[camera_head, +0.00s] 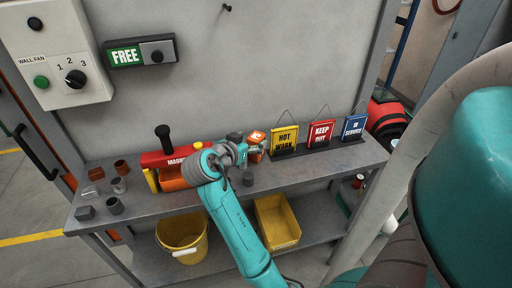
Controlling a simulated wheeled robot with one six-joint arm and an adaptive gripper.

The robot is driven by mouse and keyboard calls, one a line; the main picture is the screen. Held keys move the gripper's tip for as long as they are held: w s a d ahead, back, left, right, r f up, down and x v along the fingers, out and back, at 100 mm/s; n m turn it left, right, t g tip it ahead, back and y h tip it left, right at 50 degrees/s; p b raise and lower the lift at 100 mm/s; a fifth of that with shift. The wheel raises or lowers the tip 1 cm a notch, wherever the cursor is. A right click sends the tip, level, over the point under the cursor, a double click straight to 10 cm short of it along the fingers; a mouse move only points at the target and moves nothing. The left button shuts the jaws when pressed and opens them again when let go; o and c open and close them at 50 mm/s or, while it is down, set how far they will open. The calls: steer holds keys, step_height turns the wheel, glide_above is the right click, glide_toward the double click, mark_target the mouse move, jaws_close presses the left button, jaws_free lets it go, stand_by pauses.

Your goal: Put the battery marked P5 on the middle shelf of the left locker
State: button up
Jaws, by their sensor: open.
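My gripper (249,151) is over the grey bench, at the end of my teal arm. It is open, close to a small orange block (257,138) with a white marking. The block stands on the bench just behind the fingers, partly hidden by them. I cannot tell whether they touch it. Its marking is too small to read, so I cannot tell whether it is the battery P5. A small dark block (234,136) stands behind the gripper. No locker with shelves can be made out.
The bench (190,205) holds a red MASKS box (165,160), several small cups and blocks at left, and HOT WORK (285,141), KEEP OUT (321,133) and IN SERVICE (354,127) signs. A yellow bucket (182,238) and yellow bin (277,222) are below. A pale pipe stands at right.

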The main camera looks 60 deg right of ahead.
steer(key=shift+x, duration=1.9)
steer(key=shift+s, duration=0.1)
jaws_close()
